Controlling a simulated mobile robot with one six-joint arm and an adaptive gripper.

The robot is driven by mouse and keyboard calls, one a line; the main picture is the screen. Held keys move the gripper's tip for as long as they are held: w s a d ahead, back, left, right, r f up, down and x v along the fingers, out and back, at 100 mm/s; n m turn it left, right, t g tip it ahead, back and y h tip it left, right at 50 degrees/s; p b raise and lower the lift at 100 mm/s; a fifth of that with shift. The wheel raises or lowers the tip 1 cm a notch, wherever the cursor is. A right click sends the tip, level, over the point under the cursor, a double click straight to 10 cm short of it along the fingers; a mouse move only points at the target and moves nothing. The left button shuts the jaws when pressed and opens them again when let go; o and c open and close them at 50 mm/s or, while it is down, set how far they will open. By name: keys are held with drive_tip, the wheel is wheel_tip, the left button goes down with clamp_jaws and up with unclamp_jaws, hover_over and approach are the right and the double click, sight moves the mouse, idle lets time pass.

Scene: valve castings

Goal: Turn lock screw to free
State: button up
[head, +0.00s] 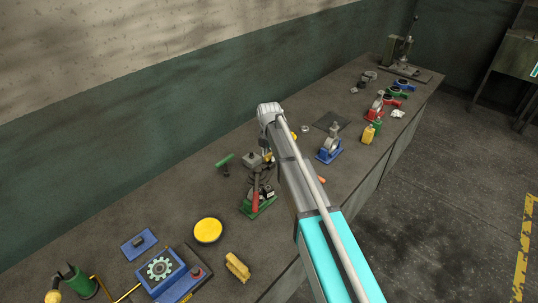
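A device with a green base (258,207) and a red handle (255,202) stands on the workbench near the middle of the head view. My arm reaches over the bench from the lower right and bends down just above this device. My gripper (262,165) is at the device's upper part, partly behind my arm. It is too small and too covered to tell its fingers apart or whether it touches the device. I cannot make out a lock screw; it may be hidden or too small.
On the grey bench (185,215) are a green-handled tool (224,160), a yellow disc (208,231), a yellow brush (237,266) and a blue gear unit (165,270). A blue fixture (328,151) and yellow bottle (368,134) stand right of my arm. A wall runs behind.

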drive_tip(key=shift+o, duration=0.6)
drive_tip(key=shift+m, duration=0.4)
